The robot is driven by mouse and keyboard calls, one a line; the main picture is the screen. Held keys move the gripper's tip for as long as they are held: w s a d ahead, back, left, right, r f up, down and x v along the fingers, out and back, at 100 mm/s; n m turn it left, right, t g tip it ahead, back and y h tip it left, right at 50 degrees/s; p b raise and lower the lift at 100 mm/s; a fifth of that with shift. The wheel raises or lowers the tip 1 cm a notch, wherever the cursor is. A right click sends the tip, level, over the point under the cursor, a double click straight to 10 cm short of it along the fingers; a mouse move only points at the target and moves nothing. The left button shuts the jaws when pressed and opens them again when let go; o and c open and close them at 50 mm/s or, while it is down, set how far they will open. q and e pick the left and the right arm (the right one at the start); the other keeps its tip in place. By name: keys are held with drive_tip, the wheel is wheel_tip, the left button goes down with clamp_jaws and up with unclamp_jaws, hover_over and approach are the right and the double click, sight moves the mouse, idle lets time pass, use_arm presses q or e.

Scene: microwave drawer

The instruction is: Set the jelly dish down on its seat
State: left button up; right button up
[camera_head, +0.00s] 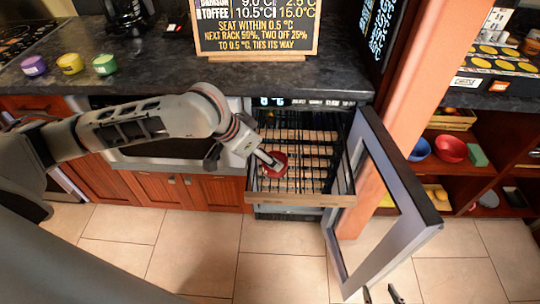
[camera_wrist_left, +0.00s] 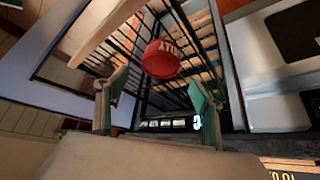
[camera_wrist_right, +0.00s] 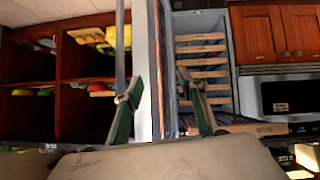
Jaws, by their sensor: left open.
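The red jelly dish (camera_head: 280,157) is in the pulled-out rack unit (camera_head: 300,199), over its black wires and wooden slats. My left gripper (camera_head: 268,159) reaches down over the dish. In the left wrist view the dish (camera_wrist_left: 162,62), with pale lettering, shows just beyond and between my open left fingertips (camera_wrist_left: 158,92). The fingers look clear of it. I cannot tell which slat level bears it. My right gripper (camera_head: 381,294) is at the bottom edge of the head view. In the right wrist view its fingers (camera_wrist_right: 160,90) are apart with nothing gripped.
The unit's glass door (camera_head: 395,215) stands open at the right, beside an orange post (camera_head: 415,75). A chalkboard (camera_head: 256,28) with temperatures and seating rules stands on the dark counter (camera_head: 170,62). Purple, yellow and green small dishes (camera_head: 70,63) sit at the left. Open shelves (camera_head: 478,185) hold bowls.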

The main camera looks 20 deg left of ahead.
use_arm(q)
drive_tip(key=p+v, duration=0.1)
drive_tip(key=v, duration=0.3)
drive_tip(key=shift+a+r, duration=0.1)
drive_tip(key=shift+r, duration=0.05)
drive_tip(key=shift+s, duration=0.15)
